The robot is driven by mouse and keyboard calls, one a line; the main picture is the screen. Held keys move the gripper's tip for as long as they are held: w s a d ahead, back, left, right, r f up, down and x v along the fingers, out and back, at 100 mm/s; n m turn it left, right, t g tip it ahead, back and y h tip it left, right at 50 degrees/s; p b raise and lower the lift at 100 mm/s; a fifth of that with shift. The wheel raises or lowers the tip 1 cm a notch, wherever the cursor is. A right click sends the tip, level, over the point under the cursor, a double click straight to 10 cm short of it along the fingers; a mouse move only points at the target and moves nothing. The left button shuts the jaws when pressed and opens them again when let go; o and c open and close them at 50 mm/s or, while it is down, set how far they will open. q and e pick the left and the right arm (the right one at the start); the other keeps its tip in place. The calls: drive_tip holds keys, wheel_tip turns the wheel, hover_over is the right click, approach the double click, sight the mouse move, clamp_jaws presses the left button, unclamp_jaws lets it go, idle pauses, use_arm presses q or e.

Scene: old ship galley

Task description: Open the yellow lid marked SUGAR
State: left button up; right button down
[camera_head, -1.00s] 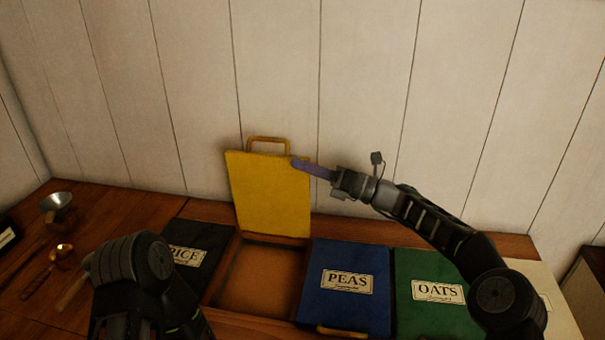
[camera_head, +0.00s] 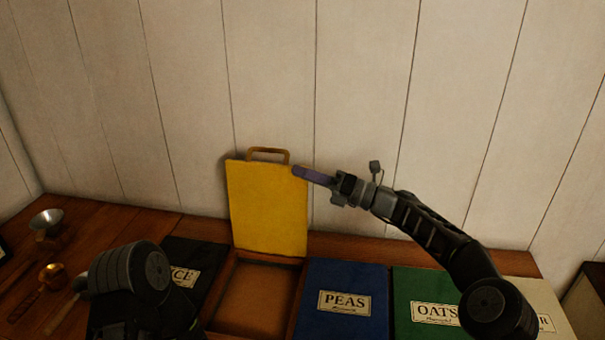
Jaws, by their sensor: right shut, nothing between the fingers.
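The yellow lid (camera_head: 267,208) stands raised at the back of its compartment, close to the wall, with its plain underside facing me. Its handle (camera_head: 268,151) is at the top edge. The SUGAR label is not visible. The open compartment (camera_head: 253,296) below it shows a bare brown inside. My right gripper (camera_head: 300,170) is shut and empty, its purple fingers at the lid's upper right corner; I cannot tell whether they touch it. My left arm (camera_head: 130,275) is at the lower left, and its gripper's fingers are not visible.
The blue PEAS lid (camera_head: 343,297) and green OATS lid (camera_head: 425,293) lie shut to the right. A dark lid (camera_head: 188,268), partly behind my left arm, lies shut to the left. A metal funnel (camera_head: 46,220) and a brass item (camera_head: 53,276) are at far left.

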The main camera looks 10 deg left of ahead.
drive_tip(key=b+v, duration=0.2)
drive_tip(key=v, duration=0.5)
drive_tip(key=shift+d+b, duration=0.25)
drive_tip(key=shift+b, duration=0.05)
drive_tip(key=shift+f, duration=0.1)
